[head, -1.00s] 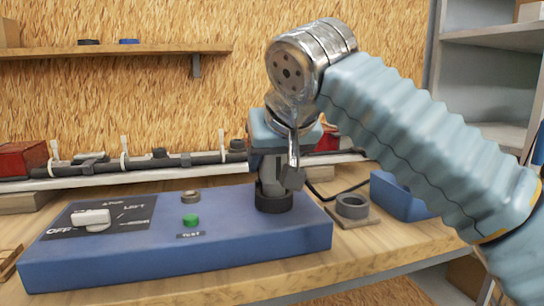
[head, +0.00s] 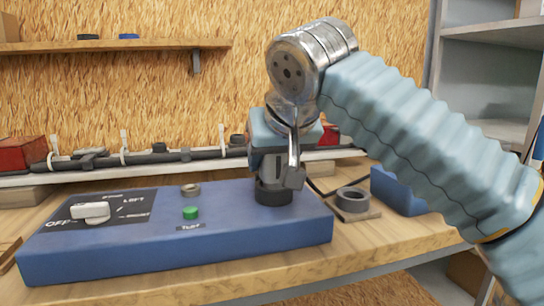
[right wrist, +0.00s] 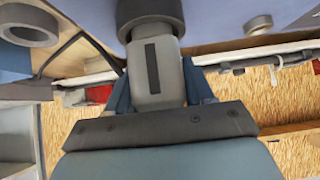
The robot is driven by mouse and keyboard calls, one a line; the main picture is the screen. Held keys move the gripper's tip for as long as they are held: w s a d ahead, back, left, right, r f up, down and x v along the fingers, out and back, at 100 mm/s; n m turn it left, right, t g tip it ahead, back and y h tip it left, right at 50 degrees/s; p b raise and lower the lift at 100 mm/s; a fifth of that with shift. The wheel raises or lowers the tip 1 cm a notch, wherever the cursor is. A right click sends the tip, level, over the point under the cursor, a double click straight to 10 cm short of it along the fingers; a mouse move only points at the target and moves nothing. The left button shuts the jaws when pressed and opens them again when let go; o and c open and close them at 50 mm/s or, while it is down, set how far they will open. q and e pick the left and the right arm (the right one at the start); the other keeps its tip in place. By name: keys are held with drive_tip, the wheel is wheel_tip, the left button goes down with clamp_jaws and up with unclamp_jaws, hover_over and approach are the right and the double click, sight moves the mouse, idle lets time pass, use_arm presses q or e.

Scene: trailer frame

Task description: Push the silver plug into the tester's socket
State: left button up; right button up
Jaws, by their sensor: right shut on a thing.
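The blue tester box (head: 130,263) lies on the bench. Its socket (head: 273,195) is a black ring on the right part of its top. My right gripper (head: 272,172) is above this socket, pointing down, shut on the silver plug (head: 270,185). The plug stands upright, its lower end at the black ring; how deep it sits is hidden. In the right wrist view the grey plug (right wrist: 153,72) with a dark slot lines up with the black ring (right wrist: 150,14), meeting it. My left gripper is not in view.
The tester also carries a white knob (head: 91,211), a green button (head: 190,213) and a small metal ring (head: 190,190). A grey ring on a small plate (head: 352,199) and a blue bin (head: 398,192) stand to the right. A rail with dark cable (head: 200,156) runs behind.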

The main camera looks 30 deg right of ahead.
drive_tip(key=shift+f, duration=0.35)
drive_tip(key=o, duration=1.1)
drive_tip(key=shift+r, duration=0.1)
wheel_tip(320, 180, up, 5)
drive_tip(key=p, duration=0.4)
drive_tip(key=shift+p, duration=0.35)
drive_tip(key=shift+r+p, duration=0.3)
drive_tip(key=shift+r, duration=0.7)
